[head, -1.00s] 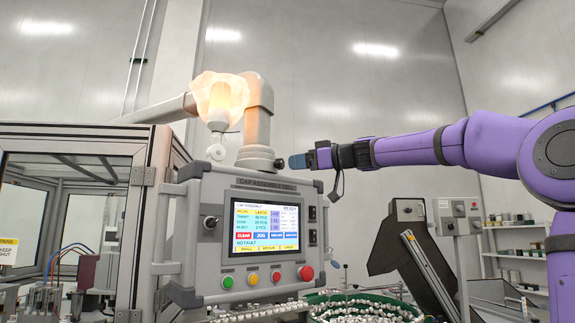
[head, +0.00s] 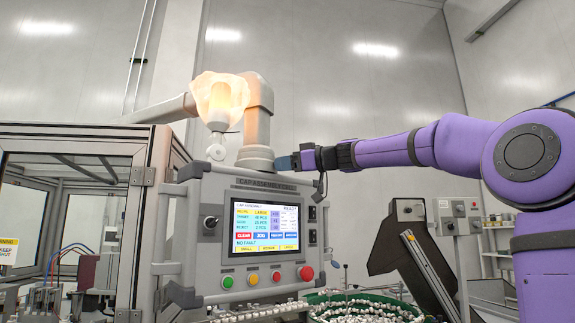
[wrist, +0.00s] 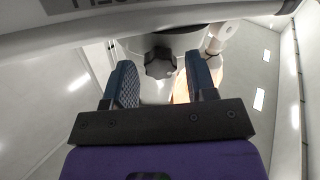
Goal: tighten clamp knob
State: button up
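The clamp knob (wrist: 160,63) is a dark, lobed knob on a light round collar (wrist: 185,42) in the wrist view. It lies in the gap between my fingers, just beyond the tips, and no finger visibly touches it. My gripper (wrist: 160,80) is open, with a blue textured finger on each side. In the head view my gripper (head: 287,162) reaches in from the right, its fingers close to the grey collar (head: 255,158) under the panel's arm. The knob cannot be made out there behind the fingers.
Below is the control panel (head: 204,262) with a lit screen (head: 264,228) and coloured buttons. A glowing, wrapped lamp (head: 219,97) hangs left of the panel's arm post. A green-rimmed bowl of caps (head: 365,300) stands at lower right. A grey-framed enclosure (head: 75,142) is at left.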

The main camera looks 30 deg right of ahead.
jog(key=c, duration=0.7)
jog(key=shift+m, duration=0.5)
jog(key=m, duration=1.3)
jog(key=shift+a, duration=0.1)
